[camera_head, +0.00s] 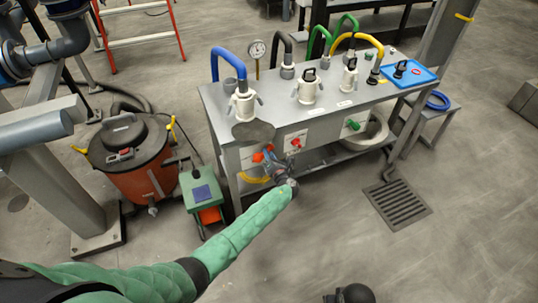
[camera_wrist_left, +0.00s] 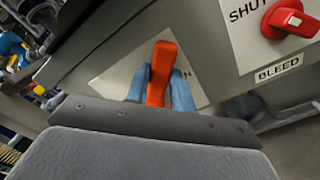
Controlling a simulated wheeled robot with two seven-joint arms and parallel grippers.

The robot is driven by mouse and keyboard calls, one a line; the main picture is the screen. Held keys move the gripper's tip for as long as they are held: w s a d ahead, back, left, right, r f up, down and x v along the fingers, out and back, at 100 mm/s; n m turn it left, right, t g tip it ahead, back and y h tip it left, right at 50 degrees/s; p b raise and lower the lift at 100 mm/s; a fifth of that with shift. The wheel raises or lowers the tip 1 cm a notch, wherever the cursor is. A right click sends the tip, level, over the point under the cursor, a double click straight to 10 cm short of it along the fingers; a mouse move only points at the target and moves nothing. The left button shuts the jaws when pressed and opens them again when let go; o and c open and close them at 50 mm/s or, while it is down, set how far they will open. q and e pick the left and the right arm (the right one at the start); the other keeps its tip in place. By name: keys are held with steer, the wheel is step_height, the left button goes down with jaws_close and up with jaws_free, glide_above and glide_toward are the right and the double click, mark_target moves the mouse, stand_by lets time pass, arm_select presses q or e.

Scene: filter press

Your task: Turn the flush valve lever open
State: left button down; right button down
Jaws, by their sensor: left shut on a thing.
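The red lever (camera_head: 262,154) is on the front panel of the grey bench, at its left end. It shows larger in the left wrist view (camera_wrist_left: 160,75), standing between two blue fingers. My left gripper (camera_head: 270,165) is at the panel, shut on this lever. The gripper body hides the lower part of the lever in the wrist view, and any label on its plate cannot be read.
A red knob (camera_wrist_left: 290,20) marked BLEED sits just right of the lever; a green lever (camera_head: 353,124) is further right. The bench (camera_head: 330,115) carries hoses and white valve bodies. An orange drum (camera_head: 135,165) and a green box (camera_head: 201,190) stand left.

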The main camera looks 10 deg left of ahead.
arm_select(q)
steer(key=c, duration=1.2)
jaws_free()
steer(key=shift+d, duration=0.1)
steer(key=b+v, duration=0.1)
steer(key=v, duration=0.6)
steer(key=shift+s+d, duration=0.2)
steer(key=shift+s, duration=0.1)
arm_select(e)
step_height(320, 180, up, 6)
steer(key=shift+s, duration=0.35)
steer(key=shift+f, duration=0.1)
